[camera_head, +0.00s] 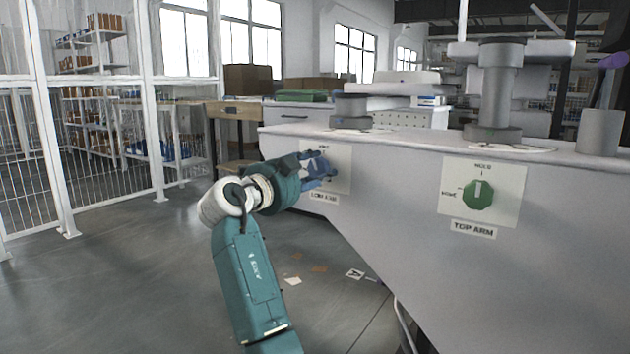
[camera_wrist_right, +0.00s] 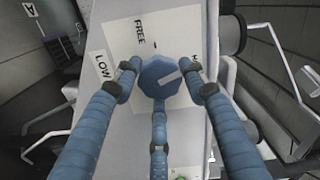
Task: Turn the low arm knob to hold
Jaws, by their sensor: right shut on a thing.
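The low arm knob is blue and many-sided, on a white plate; it shows in the right wrist view (camera_wrist_right: 158,78) and in the head view it is mostly hidden by the fingers. My right gripper (camera_wrist_right: 165,78) has its blue fingers closed around the knob, and it also shows in the head view (camera_head: 318,170). The low arm label (camera_head: 324,198) sits below the plate. My left gripper is out of view.
A green top arm knob (camera_head: 478,194) sits on its own plate to the right, its mark pointing up to HOLD. Both plates are on the side of a grey bench (camera_head: 400,190). Scraps (camera_head: 355,274) lie on the floor. A white mesh fence (camera_head: 95,140) stands at left.

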